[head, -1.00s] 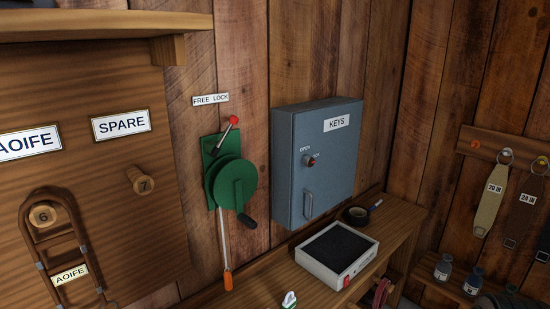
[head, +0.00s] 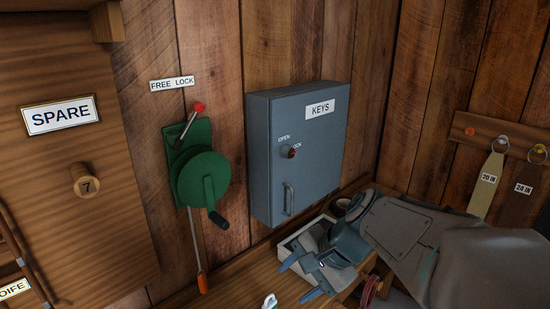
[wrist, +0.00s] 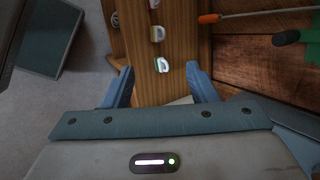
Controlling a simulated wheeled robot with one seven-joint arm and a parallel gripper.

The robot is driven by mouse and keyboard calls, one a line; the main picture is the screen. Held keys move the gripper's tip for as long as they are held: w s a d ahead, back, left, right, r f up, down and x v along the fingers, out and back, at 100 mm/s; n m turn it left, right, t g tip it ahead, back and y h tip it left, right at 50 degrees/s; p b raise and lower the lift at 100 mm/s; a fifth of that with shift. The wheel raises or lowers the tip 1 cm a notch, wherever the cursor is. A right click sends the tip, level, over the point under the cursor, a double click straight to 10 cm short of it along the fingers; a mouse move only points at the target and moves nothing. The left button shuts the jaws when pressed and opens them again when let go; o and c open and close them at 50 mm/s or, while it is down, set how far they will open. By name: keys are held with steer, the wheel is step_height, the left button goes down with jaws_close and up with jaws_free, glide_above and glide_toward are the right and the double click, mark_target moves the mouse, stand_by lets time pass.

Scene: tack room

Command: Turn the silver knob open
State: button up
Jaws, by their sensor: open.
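The blue-grey key cabinet (head: 265,185) hangs on the plank wall, its door shut and labelled KEYS. On its door a small round knob (head: 291,152) sits between the words OPEN and LOCK; it looks dark with a reddish-brown middle rather than plainly silver. I cannot tell exactly where it points. A bar handle (head: 288,199) is below it. My gripper (head: 297,281) is open and empty, below the cabinet and over the bench, apart from the knob. In the wrist view my gripper (wrist: 163,84) has its blue fingers spread; the knob is not there.
The grey-white box (head: 287,246) on the bench (head: 240,280) is partly hidden by my arm. Left of the cabinet is the green crank winch (head: 203,180) with a red-tipped lever and an orange-handled rod. Straps (head: 487,185) hang at right. Space before the cabinet door is clear.

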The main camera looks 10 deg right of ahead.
steer(key=w+d+r+m+t+y+b, duration=0.15)
steer(key=w+r+m+t+y, duration=0.3)
steer(key=w+m, duration=0.5)
steer(key=m+t, duration=0.7)
steer(key=m, duration=0.2)
glide_toward(292, 152)
steer(key=shift+y, duration=0.25)
steer(key=x, duration=0.8)
steer(key=shift+w+a+f+p, duration=0.2)
steer(key=shift+w+p, duration=0.15)
steer(key=c, duration=0.9)
